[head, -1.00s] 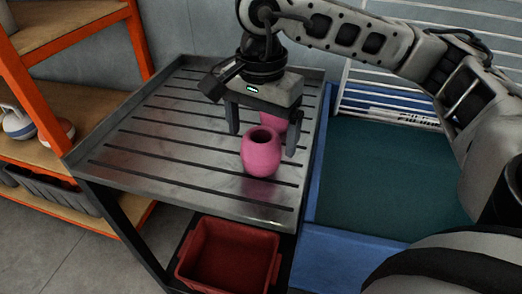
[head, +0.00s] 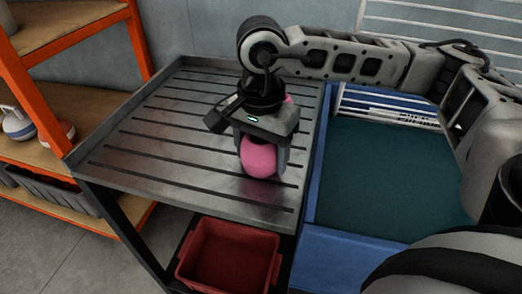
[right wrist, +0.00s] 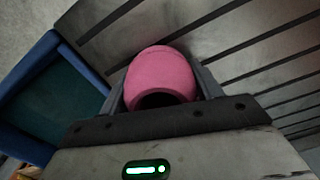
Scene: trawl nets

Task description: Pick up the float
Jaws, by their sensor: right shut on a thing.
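A pink rounded float (head: 259,160) with a dark hole in its top stands on the slotted metal table (head: 140,139). My right gripper (head: 263,165) comes down over it from above, with one finger on each side, and is shut on it. In the right wrist view the float (right wrist: 161,76) fills the space between the two fingers (right wrist: 160,92). I cannot see a gap under the float. A second pink thing (head: 288,99) shows only as a small patch behind my gripper. My left gripper is not in view.
A red bin (head: 228,254) sits below the table's front edge. A blue-framed bin with a dark green inside (head: 380,175) stands right of the table. An orange shelf (head: 42,110) is at the left. The left part of the tabletop is clear.

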